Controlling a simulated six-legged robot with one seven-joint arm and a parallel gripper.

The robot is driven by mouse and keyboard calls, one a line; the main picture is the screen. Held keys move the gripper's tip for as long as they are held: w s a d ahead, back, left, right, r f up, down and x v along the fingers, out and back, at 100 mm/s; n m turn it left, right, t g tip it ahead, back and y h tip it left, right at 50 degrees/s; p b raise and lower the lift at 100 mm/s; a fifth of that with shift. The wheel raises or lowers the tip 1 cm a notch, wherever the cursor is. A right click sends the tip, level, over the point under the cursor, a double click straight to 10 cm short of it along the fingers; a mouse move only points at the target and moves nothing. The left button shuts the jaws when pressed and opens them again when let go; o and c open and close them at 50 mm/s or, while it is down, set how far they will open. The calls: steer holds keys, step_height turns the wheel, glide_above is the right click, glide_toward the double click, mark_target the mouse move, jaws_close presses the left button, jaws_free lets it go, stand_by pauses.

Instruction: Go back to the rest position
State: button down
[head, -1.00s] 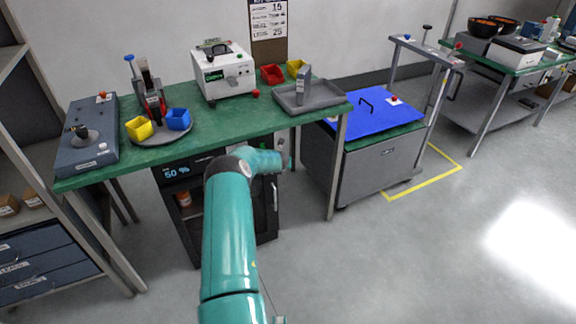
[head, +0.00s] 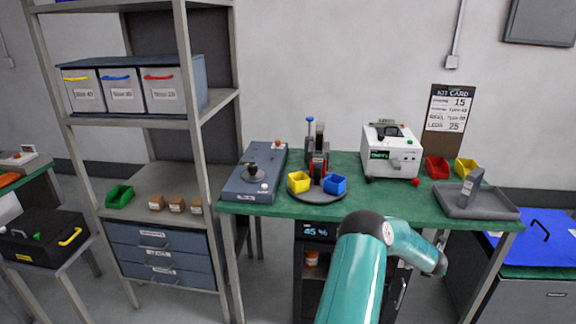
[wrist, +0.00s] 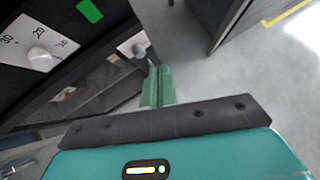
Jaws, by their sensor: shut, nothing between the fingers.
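My gripper shows in the wrist view (wrist: 157,86), its two green fingers pressed together with nothing between them. In the head view my teal arm rises from the bottom and bends right in front of the green workbench (head: 400,208). The gripper end there is small and partly hidden, near the bench's front edge. In the wrist view a dark cabinet front with a white dial plate (wrist: 30,45) lies to the left of the fingers, and grey floor lies to the right.
Under the bench stands a dark cabinet with a display (head: 314,232), partly behind my arm. The bench carries a white tester (head: 392,155), a grey tray (head: 490,204) and a round stand. A shelf rack (head: 180,60) stands left. A blue-topped cart (head: 550,232) stands right.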

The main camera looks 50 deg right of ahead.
steer(key=w+a+r+m+t+h, duration=0.1)
steer(key=w+a+r+m, duration=0.25)
steer(key=w+r, duration=0.6)
steer(key=w+a+r+m+h, duration=0.15)
steer(key=w+r+m, duration=0.25)
steer(key=w+r, duration=0.5)
steer(key=w+a+r+m+t+y, duration=0.1)
steer(key=w+a+r+m, duration=0.3)
steer(key=w+a, duration=0.5)
steer(key=w+a+r+m+t+y, duration=0.1)
steer(key=w+a+r+m, duration=0.1)
steer(key=w+a+r, duration=0.7)
steer(key=w+a+r+m+t+y, duration=0.1)
steer(key=a+r+m+y, duration=0.1)
steer(key=a, duration=1.4)
steer(key=a+r+m+t+y, duration=0.1)
steer(key=a+r+m+y, duration=0.15)
steer(key=a, duration=1.35)
steer(key=s+a+y, duration=0.1)
steer(key=s+a, duration=0.2)
steer(key=a, duration=0.4)
steer(key=s+a+m+y, duration=0.1)
steer(key=s+a+y, duration=0.1)
steer(key=s+a, duration=0.2)
steer(key=s+a+f+y, duration=0.1)
steer(key=s+a, duration=0.3)
steer(key=a, duration=0.7)
steer(key=shift+s+m+g+y, duration=0.2)
steer(key=shift+m+g+y, duration=0.1)
steer(key=shift+m+y, duration=0.1)
